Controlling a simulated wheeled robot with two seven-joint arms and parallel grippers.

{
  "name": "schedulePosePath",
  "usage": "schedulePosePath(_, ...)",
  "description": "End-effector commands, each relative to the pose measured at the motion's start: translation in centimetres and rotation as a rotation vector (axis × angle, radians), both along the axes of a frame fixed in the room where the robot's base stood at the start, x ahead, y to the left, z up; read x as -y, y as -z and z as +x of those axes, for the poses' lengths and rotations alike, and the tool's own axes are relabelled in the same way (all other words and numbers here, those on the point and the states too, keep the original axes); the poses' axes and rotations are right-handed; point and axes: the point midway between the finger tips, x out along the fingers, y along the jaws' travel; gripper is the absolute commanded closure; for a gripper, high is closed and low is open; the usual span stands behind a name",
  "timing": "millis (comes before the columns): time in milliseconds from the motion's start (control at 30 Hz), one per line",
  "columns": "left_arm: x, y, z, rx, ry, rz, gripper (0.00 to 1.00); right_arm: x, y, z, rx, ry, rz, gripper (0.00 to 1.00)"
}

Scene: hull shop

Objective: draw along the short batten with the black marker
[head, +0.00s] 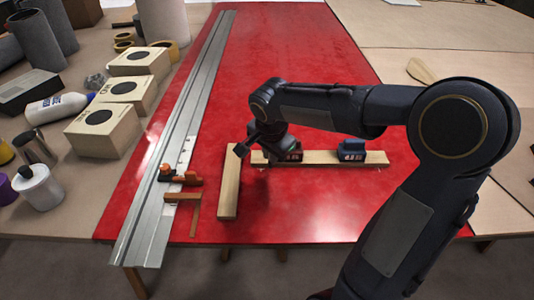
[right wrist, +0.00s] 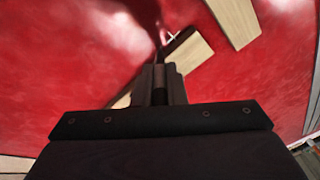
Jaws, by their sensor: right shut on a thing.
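Two pale wooden strips lie on the red panel (head: 300,210). One strip (head: 228,190) runs towards me; the other (head: 330,160) runs crosswise under two dark blue blocks. I cannot tell from looks alone which is the short batten. My right gripper (head: 258,150) is over the corner where the strips come close. In the right wrist view it is shut on a dark, slim marker (right wrist: 160,88), which points away from the camera. A wooden strip (right wrist: 188,56) lies just beyond the marker there. I cannot tell whether its tip touches the panel. My left gripper is out of view.
The dark blue blocks (head: 352,149) stand on the crosswise strip. A long metal rail (head: 172,165) runs along the panel's left side, with an orange tool (head: 180,178) on it. Boxes (head: 104,125), a white bottle (head: 56,108) and jars crowd the left. The far panel is clear.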

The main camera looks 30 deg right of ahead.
Motion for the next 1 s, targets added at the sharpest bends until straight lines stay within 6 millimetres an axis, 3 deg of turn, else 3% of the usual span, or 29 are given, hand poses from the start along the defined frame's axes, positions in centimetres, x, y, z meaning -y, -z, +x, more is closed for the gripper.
schedulePosePath(1000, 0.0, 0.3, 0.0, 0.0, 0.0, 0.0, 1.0, 2.3, 0.1, -1.5, -0.003, 0.003, -0.001, 1.0)
